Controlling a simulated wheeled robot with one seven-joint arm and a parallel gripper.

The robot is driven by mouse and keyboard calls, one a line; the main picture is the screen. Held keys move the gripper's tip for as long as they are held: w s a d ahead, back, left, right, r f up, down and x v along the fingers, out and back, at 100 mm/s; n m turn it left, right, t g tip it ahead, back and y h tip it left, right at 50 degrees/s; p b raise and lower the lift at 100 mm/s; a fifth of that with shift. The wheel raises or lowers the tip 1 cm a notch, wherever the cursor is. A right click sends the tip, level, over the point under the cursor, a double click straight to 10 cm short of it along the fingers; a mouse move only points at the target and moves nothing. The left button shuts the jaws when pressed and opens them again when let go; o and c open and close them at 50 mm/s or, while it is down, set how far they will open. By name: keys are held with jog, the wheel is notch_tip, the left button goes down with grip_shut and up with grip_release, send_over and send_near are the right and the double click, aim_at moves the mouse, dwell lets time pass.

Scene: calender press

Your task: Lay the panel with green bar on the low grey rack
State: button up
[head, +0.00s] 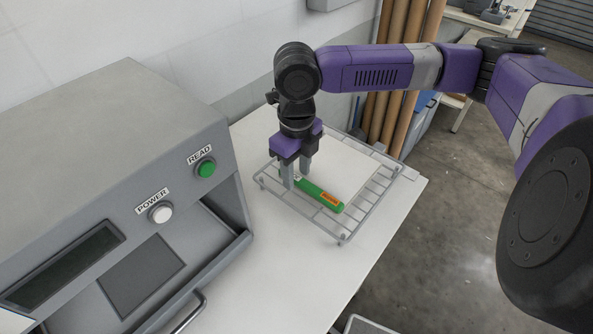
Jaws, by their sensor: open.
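The low grey rack (344,237) is a wire frame on short feet on the white table. The white panel (345,168) lies flat on its wires, with bare wires showing along the near side. Its green bar (322,196) runs along the panel's near edge and carries an orange label. My gripper (297,179) points down at the left end of the green bar. Its fingers are apart, one on each side of the bar's end. I cannot tell whether they touch it.
A grey press (110,150) with a green READ button (205,168) and a white POWER button (160,212) fills the left. The white table (290,270) is clear in front of the rack. Brown rolls (395,90) stand behind. Open floor lies to the right.

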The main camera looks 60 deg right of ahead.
notch_tip(320, 180, up, 12)
jog(key=shift+b, duration=0.45)
dwell(0.5)
